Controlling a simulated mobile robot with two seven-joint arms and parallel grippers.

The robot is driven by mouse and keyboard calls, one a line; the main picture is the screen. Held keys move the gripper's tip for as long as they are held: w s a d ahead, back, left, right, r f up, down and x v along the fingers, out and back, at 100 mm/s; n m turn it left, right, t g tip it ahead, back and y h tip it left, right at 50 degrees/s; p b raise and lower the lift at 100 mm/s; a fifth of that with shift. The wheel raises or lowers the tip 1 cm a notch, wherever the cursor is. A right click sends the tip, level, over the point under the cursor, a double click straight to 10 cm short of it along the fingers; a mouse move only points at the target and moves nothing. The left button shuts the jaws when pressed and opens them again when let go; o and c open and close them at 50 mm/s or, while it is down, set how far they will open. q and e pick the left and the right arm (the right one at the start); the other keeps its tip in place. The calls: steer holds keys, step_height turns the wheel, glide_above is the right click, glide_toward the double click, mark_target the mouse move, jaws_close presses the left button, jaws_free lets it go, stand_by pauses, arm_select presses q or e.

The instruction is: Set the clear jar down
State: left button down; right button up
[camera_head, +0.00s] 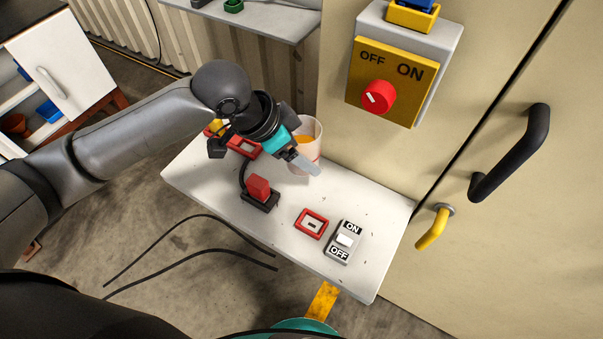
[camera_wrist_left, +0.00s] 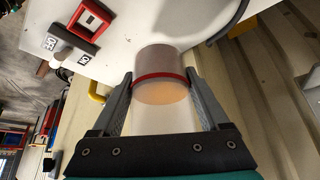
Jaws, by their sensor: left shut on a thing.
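The clear jar (camera_head: 312,130) is see-through, with orange contents and a red band. My left gripper (camera_head: 312,166) is shut on it at the back edge of the white shelf table (camera_head: 285,213). In the left wrist view the jar (camera_wrist_left: 160,92) sits between the two fingers (camera_wrist_left: 160,105), its far end towards the white top. I cannot tell whether its base touches the surface. The gripper hides part of the jar in the head view. My right gripper is not in view.
On the table are a red block on a black base (camera_head: 259,193), a red frame (camera_head: 311,223), an ON/OFF switch (camera_head: 344,241) and another red frame (camera_head: 244,147). A yellow panel with a red knob (camera_head: 379,97) is on the cabinet, which has a black handle (camera_head: 511,150).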

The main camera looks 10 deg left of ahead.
arm_select(q)
steer(key=shift+f+b, duration=0.55)
steer(key=shift+f, duration=2.8)
steer(key=shift+f, duration=0.1)
jaws_free()
